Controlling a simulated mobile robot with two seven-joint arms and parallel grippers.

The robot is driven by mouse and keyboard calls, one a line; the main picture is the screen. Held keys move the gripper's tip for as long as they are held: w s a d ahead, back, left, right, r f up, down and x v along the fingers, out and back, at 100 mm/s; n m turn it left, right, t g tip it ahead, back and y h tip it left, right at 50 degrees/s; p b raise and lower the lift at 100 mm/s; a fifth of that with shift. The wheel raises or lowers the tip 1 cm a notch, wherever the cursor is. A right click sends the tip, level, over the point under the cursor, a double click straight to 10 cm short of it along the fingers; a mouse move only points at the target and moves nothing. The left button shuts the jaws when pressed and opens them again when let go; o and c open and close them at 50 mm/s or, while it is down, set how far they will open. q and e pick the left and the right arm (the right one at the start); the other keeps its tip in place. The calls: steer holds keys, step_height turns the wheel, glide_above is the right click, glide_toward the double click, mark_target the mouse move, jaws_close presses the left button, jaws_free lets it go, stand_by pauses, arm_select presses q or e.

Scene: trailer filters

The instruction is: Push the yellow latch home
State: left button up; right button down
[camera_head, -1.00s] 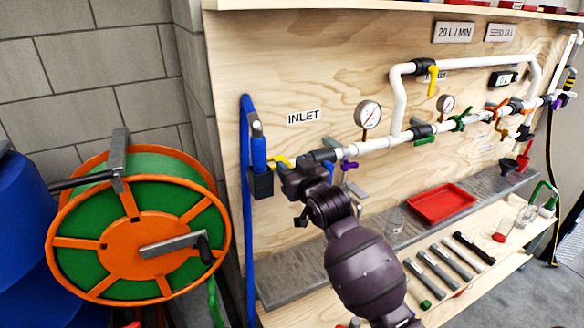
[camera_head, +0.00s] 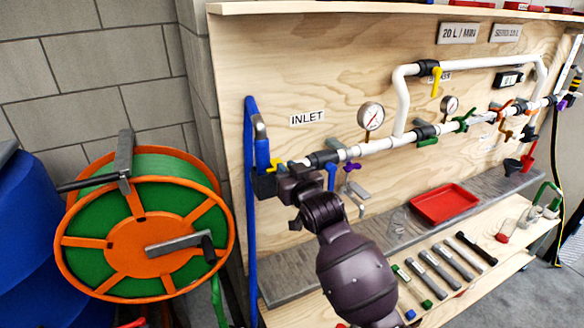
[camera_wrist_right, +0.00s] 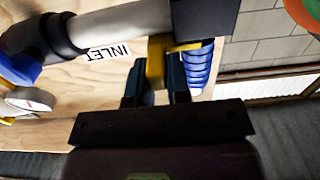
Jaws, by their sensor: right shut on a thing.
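The yellow latch (camera_head: 274,164) is at the inlet end of the white pipe, beside the dark coupling where the blue hose (camera_head: 249,205) comes up. In the right wrist view the latch (camera_wrist_right: 156,62) is a yellow L-shaped piece standing between my fingers. My right gripper (camera_wrist_right: 155,80) is shut on it, one dark finger on each side. In the head view the right gripper (camera_head: 277,185) covers part of the coupling, and its fingertips are hard to make out. Whether the latch is fully seated cannot be seen. My left gripper is not in view.
A green and orange hose reel (camera_head: 145,240) stands at the left of the board. A red tray (camera_head: 444,203) rests on the grey ledge at the right, above a shelf of tools. Gauges and valves line the pipe to the right.

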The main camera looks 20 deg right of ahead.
steer(key=shift+a+f, duration=0.1)
steer(key=shift+a, duration=0.1)
steer(key=c, duration=1.1)
jaws_free()
steer(key=shift+a, duration=0.15)
steer(key=shift+s, duration=0.1)
steer(key=s, duration=1)
steer(key=shift+s+d, duration=0.3)
steer(key=shift+s, duration=0.05)
